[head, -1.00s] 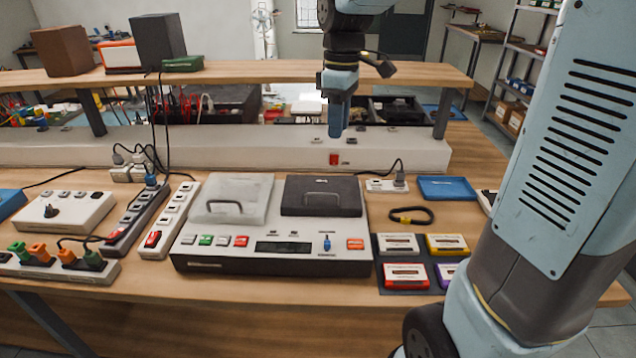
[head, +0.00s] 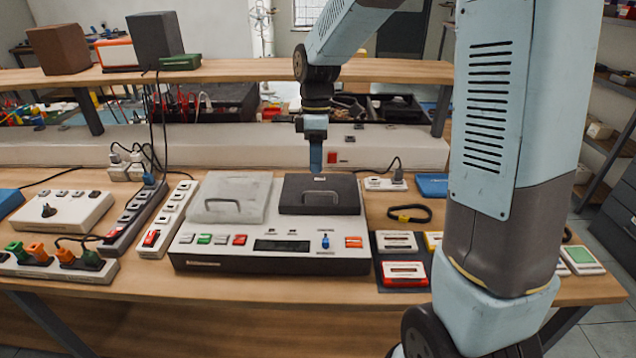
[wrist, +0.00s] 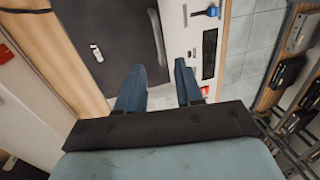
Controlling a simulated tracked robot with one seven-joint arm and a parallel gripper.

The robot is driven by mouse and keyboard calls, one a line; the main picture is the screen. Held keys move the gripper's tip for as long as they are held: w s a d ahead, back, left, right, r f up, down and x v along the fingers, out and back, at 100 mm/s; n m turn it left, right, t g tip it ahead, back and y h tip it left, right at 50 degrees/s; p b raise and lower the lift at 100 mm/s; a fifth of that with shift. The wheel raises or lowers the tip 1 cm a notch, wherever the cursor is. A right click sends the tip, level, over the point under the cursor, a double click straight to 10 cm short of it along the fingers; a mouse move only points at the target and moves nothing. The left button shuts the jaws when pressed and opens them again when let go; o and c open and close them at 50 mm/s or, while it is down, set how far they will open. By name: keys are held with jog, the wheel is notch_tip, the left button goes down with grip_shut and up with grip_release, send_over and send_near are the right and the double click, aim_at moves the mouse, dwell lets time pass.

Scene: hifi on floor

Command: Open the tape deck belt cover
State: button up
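The tape deck (head: 215,259) stands on the bench with two lids side by side. The left lid (head: 252,189) is pale and translucent; the right one is a dark cover (head: 345,191) with a bar handle (head: 320,197) near its front. Both covers lie closed; which is the belt cover is not labelled legibly. My gripper (head: 316,168) points down at the back of the dark cover, seemingly above it. In the wrist view, its two fingers are apart and empty (wrist: 160,82), with the dark cover (wrist: 105,45) and its handle (wrist: 157,40) beyond them.
Power strips (head: 166,220) stand left of the deck. A black belt loop (head: 409,214) and cassettes (head: 403,272) lie to its right, some hidden by my arm. A long pale housing (head: 230,145) and a raised shelf (head: 230,73) run behind the deck.

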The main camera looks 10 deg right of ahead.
send_over(316, 201)
jog(key=shift+f, duration=3.1)
grip_shut()
